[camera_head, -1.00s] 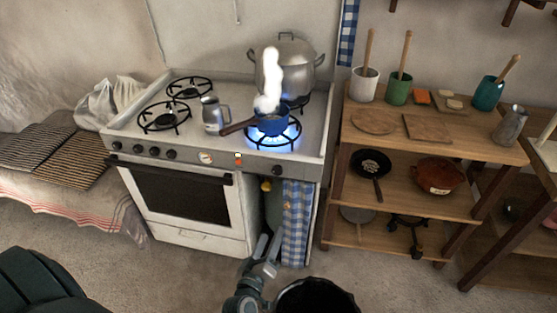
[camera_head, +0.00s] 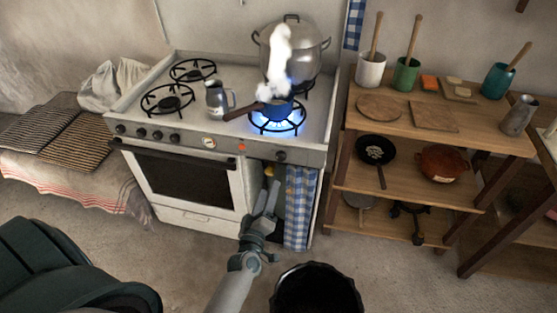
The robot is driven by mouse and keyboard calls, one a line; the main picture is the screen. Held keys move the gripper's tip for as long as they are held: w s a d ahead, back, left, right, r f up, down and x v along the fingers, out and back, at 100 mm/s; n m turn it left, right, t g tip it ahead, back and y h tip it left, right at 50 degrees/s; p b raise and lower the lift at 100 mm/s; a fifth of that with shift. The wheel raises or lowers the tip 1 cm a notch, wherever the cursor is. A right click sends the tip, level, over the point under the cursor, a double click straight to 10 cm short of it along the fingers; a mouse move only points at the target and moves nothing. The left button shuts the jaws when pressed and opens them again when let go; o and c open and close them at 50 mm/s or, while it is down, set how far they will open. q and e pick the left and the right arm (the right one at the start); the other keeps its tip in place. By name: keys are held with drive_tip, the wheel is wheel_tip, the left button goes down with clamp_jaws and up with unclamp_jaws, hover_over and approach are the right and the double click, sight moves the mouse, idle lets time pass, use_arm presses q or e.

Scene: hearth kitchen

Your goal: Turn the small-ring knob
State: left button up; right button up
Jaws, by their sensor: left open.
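The white stove (camera_head: 225,165) has a grey front panel with several dark knobs at its left end. A single dark knob (camera_head: 280,157) sits at the panel's right, below the lit front-right burner (camera_head: 277,122). I cannot tell from labels which knob is the small-ring one. A small blue pan (camera_head: 279,108) with a dark handle is over the blue flame, and white steam rises from it. My left gripper (camera_head: 269,190) is open and empty, pointing up at the stove front, below and slightly left of the single knob, apart from it. My right gripper is not in view.
A metal jug (camera_head: 217,99) stands mid-stove and a big lidded pot (camera_head: 291,55) behind the flame. A checked blue cloth (camera_head: 299,208) hangs below the panel. A black bin (camera_head: 317,290) stands on the floor, right of my forearm. Wooden shelves (camera_head: 430,145) stand at right.

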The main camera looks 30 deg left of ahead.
sight(279, 158)
use_arm(q)
drive_tip(key=p+x, duration=0.1)
drive_tip(key=x, duration=1.3)
drive_tip(key=shift+w, duration=0.4)
drive_tip(key=c, duration=1.1)
